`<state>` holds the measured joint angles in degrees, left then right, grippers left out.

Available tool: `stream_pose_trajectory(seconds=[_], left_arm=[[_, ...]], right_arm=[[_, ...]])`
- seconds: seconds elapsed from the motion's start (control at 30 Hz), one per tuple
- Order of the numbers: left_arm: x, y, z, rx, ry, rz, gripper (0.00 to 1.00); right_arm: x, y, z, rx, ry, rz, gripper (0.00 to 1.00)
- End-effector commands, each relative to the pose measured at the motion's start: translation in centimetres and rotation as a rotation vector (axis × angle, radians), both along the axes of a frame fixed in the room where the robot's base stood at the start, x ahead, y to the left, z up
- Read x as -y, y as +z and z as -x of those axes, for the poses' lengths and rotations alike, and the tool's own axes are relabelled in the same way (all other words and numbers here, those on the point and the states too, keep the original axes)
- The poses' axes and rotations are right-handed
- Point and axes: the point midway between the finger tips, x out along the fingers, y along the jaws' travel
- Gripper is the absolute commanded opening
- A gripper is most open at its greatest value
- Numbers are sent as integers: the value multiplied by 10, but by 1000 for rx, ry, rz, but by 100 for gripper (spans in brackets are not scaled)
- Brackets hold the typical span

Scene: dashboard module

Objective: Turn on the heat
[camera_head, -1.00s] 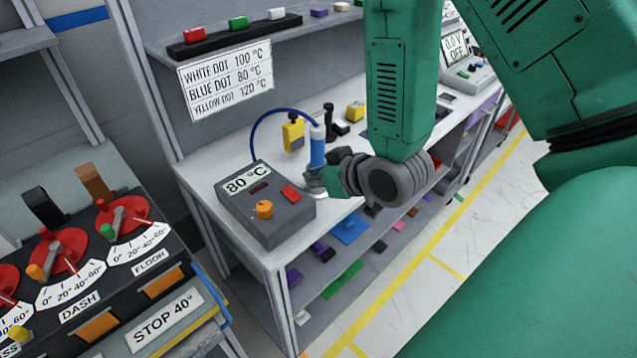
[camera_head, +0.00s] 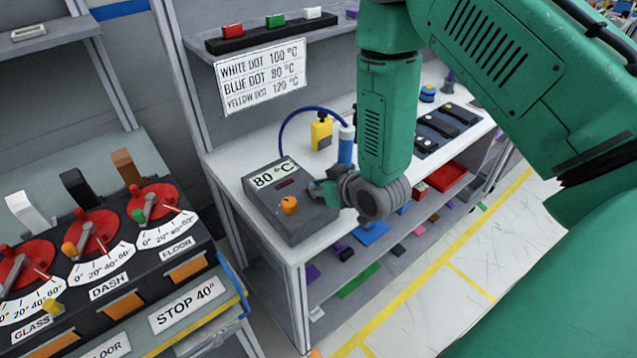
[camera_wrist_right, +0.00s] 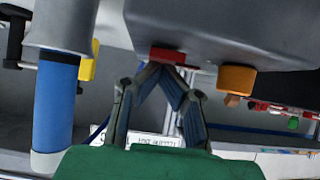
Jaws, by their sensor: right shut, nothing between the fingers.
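The grey heat box (camera_head: 290,228) stands on the white bench, with an "80 °C" label, a dark reddish display (camera_head: 286,183) and an orange knob (camera_head: 289,205). My right gripper (camera_head: 318,192) is over the right side of its top, hiding the red switch in the head view. In the right wrist view, the grey box (camera_wrist_right: 220,28) carries the red switch (camera_wrist_right: 167,54) and the orange knob (camera_wrist_right: 236,79). My shut, empty fingertips (camera_wrist_right: 165,68) are right at the red switch; whether they touch it I cannot tell. The left gripper is out of view.
A blue-handled tool (camera_head: 346,146) with a blue cable stands close behind my gripper. A yellow item (camera_head: 321,132) is behind it. A sign (camera_head: 262,76) lists dot colours and temperatures. A dial panel (camera_head: 110,262) marked "STOP 40°" is at left. Floor at right is clear.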

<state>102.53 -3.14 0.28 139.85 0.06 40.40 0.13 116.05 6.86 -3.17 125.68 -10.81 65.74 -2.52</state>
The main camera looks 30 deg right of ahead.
Motion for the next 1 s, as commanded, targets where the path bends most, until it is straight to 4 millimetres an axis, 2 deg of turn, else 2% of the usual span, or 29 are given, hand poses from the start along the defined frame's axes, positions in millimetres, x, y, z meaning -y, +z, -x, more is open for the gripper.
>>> stream_pose_trajectory(seconds=[0.13, 0.37, 0.8, 1.0], left_arm=[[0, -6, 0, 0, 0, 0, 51], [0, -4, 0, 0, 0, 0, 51], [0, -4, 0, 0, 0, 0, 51], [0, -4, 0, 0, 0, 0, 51]], right_arm=[[1, -7, -3, 1, -1, -2, 0], [1, -5, -2, -2, 0, -2, 0], [3, -11, 18, -15, -2, -1, 0], [3, -12, 18, -17, -1, -2, 0]])
